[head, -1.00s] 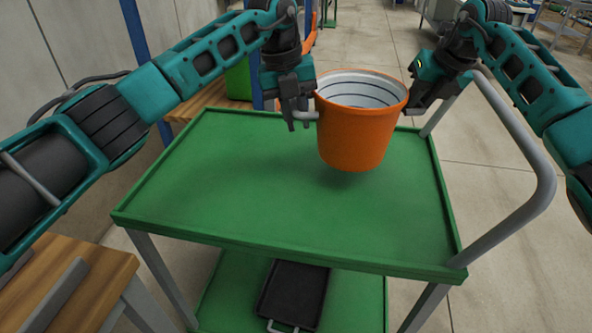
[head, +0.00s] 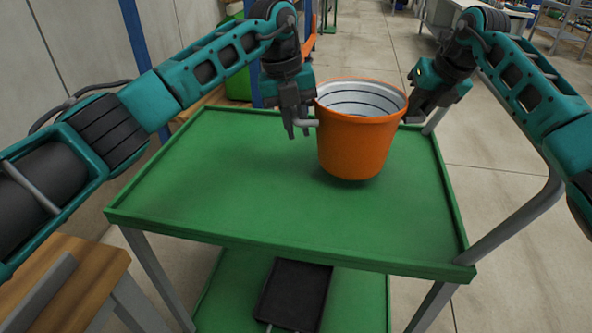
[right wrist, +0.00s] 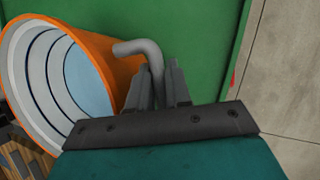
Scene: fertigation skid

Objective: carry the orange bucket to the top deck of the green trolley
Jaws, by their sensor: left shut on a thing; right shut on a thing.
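The orange bucket (head: 352,148) is upright over the top deck (head: 230,190) of the green trolley, toward its far right part. A shadow lies close under it; I cannot tell whether its base touches the deck. Its inside is pale with dark rings. My left gripper (head: 304,128) is shut on the grey handle at the bucket's left side. My right gripper (head: 414,112) is at the right side, its fingertips partly hidden by the rim. In the right wrist view, the right gripper (right wrist: 162,88) is shut on the other grey handle (right wrist: 140,48) of the bucket (right wrist: 98,52).
The deck has a low raised rim. A grey push handle (head: 515,228) rises at the trolley's right end. A dark tray (head: 295,293) lies on the lower shelf. A wooden bench (head: 60,285) stands at the front left. The deck's left and front parts are clear.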

